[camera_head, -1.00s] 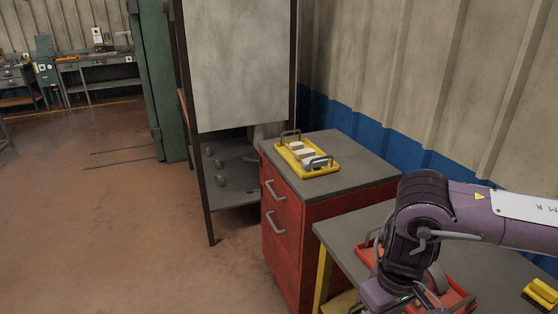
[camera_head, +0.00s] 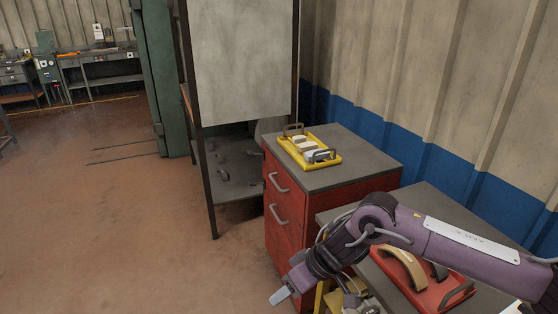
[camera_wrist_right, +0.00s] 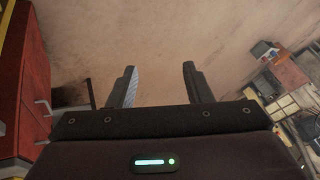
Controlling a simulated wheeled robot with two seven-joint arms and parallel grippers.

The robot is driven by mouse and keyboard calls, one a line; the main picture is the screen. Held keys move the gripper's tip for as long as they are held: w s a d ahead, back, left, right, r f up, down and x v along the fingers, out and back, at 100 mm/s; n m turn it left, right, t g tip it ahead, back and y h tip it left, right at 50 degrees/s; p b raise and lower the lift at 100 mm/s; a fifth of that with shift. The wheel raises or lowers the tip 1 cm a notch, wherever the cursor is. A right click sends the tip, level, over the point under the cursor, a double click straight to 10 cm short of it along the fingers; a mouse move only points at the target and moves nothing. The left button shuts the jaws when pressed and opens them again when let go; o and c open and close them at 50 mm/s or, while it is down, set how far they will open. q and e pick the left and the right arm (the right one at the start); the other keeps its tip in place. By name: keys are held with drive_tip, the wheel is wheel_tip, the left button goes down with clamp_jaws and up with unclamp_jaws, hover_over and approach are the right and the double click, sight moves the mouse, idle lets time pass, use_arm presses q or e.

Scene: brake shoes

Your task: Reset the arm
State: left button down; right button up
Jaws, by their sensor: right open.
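My right arm reaches in from the right in the head view, and my right gripper (camera_head: 282,296) hangs past the front of the grey table, over the floor. In the right wrist view the two fingers of the right gripper (camera_wrist_right: 158,76) stand apart with nothing between them, with only brown floor beyond. My left gripper is in neither view.
A red tray (camera_head: 445,296) with a tan curved brake shoe (camera_head: 404,268) lies on the grey table (camera_head: 428,200), partly behind my arm. A red cabinet (camera_head: 284,240) carries a yellow tray (camera_head: 294,152) holding pale pieces. Floor at left is clear.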

drive_tip(key=w+a+f+m+t+y, duration=0.2)
drive_tip(key=w+a+f+t+y, duration=0.2)
drive_tip(key=w+f, duration=0.6)
drive_tip(key=s+d+f+m+t+h, duration=0.1)
drive_tip(key=s+d+f, duration=0.2)
drive_tip(key=f, duration=0.5)
drive_tip(key=s+d+f+m+h, duration=0.1)
drive_tip(key=s+d+f+h, duration=0.1)
drive_tip(key=d+f, duration=0.35)
drive_tip(key=s+d+f+m+t+h, duration=0.1)
drive_tip(key=s+d+f, duration=0.15)
drive_tip(key=f, duration=0.65)
drive_tip(key=s+d+f+m+g+h, duration=0.15)
drive_tip(key=s+d+f, duration=0.25)
drive_tip(key=s+f, duration=0.5)
drive_tip(key=s+d+f+g+h, duration=0.1)
drive_tip(key=s+d+f+h, duration=0.25)
drive_tip(key=s+f, duration=0.55)
drive_tip(key=s+d+f+g, duration=0.1)
drive_tip(key=s+d+f, duration=0.1)
drive_tip(key=s, duration=1)
drive_tip(key=s+d+f+g+h, duration=0.1)
drive_tip(key=s+d, duration=0.3)
drive_tip(key=s, duration=0.8)
drive_tip(key=shift+d+f+g+h, duration=0.3)
drive_tip(key=shift+f+g, duration=0.05)
drive_tip(key=shift+g, duration=0.2)
